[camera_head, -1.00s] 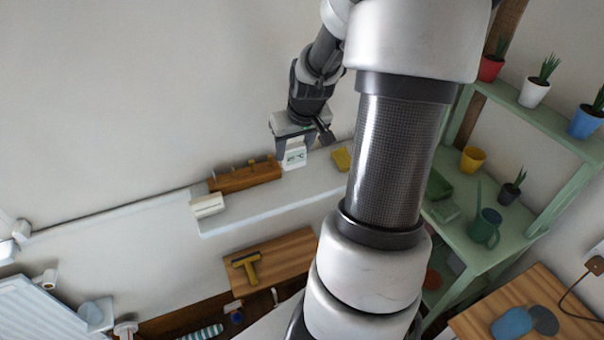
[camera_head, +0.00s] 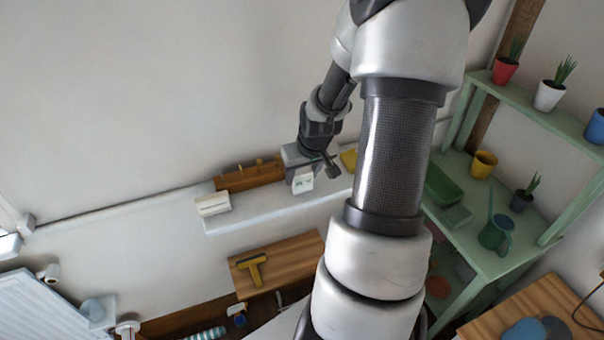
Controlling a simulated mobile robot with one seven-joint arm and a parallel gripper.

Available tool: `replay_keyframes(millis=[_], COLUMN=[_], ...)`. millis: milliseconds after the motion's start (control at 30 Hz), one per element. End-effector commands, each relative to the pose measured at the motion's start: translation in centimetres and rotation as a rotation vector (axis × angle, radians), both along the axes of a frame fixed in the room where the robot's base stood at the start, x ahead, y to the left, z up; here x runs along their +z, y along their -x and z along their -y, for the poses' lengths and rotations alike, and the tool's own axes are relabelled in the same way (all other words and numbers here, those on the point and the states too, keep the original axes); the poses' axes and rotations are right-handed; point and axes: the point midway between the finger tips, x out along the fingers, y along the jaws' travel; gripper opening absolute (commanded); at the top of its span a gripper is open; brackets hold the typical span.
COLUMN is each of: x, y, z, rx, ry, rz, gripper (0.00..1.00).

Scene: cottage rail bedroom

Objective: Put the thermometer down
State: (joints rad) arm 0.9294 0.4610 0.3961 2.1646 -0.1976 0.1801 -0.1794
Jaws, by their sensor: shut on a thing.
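The thermometer (camera_head: 303,184) is a small white block with a green display mark. My gripper (camera_head: 301,174) is shut on it from above, with its dark fingers at the block's sides. The thermometer is upright, over or on the white shelf (camera_head: 262,212) along the wall. I cannot tell whether its bottom touches the shelf.
A wooden rack (camera_head: 248,176) stands on the shelf left of the thermometer, with a cream block (camera_head: 213,204) farther left. A yellow object (camera_head: 349,160) is to the right. A wooden table (camera_head: 300,250) with a yellow tool (camera_head: 253,268) lies below. Green shelving (camera_head: 462,240) stands at right.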

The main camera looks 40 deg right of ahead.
Motion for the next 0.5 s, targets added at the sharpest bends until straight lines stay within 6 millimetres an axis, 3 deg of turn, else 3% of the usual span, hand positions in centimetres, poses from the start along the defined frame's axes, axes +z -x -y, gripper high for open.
replay_keyframes(millis=[33,133,500], x=[-0.09,-0.07,0.69], y=[0.00,0.01,0.10], z=[-0.01,-0.01,0.02], rx=[0.000,0.000,-0.001], ry=[0.000,0.000,0.001], rz=[0.000,-0.001,0.001], gripper=[0.51,0.65,0.65])
